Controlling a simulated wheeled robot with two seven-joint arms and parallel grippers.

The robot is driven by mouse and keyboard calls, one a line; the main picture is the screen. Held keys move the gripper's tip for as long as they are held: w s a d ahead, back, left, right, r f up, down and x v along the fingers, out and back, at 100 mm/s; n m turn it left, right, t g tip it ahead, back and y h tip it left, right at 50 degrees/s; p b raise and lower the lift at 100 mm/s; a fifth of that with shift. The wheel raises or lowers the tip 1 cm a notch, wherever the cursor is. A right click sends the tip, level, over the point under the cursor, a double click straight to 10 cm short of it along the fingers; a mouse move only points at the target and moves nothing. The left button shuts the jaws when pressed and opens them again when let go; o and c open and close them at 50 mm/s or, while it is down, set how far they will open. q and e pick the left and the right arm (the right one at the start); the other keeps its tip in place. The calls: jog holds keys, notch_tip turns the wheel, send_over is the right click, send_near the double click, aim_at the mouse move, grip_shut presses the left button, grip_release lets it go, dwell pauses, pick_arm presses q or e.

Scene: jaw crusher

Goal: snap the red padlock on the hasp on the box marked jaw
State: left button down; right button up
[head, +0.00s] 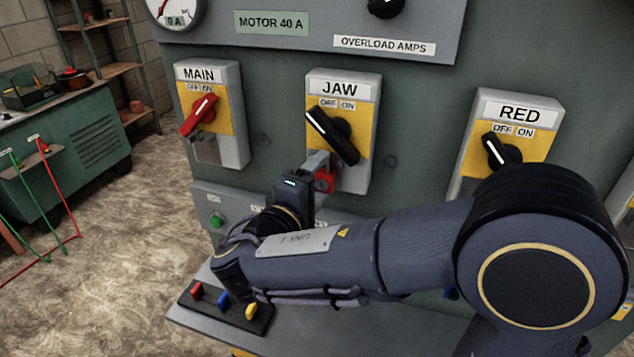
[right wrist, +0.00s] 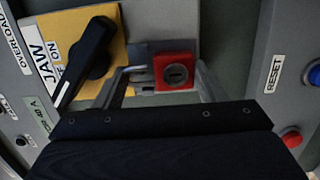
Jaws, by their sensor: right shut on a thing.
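The box marked JAW (head: 341,125) has a black handle (head: 332,137) slanting across its yellow plate. The red padlock (head: 324,181) is at the lower part of this box. My right gripper (head: 319,168) is at the same spot, shut on the padlock. In the right wrist view the padlock (right wrist: 176,72) shows its face with a round keyhole, between the fingers (right wrist: 172,82). A grey metal plate, likely the hasp (right wrist: 150,48), lies close beside it. I cannot tell whether the shackle passes through the hasp or is closed. My left gripper is not in view.
The MAIN box (head: 210,115) has a red handle, and the RED box (head: 510,140) a black one. A dark tray (head: 228,312) with red, blue and yellow pieces sits on the ledge below. A green bench (head: 65,150) stands at left, with open floor between.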

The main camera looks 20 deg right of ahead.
jog(key=shift+w+d, duration=0.2)
jog(key=shift+w, duration=0.05)
jog(key=o, duration=1.1)
jog(key=shift+s+a, duration=0.1)
jog(key=shift+s+d+b+v, duration=0.15)
jog(key=shift+b+v, duration=0.1)
jog(key=shift+v, duration=1.2)
jog(key=shift+s+d+b+v, duration=0.15)
jog(key=shift+b+v, duration=0.1)
jog(key=shift+v, duration=1.25)
jog(key=shift+s+d+b+v, duration=0.15)
jog(key=shift+d+b+v, duration=0.1)
jog(key=shift+v, duration=1.2)
jog(key=shift+w, duration=0.1)
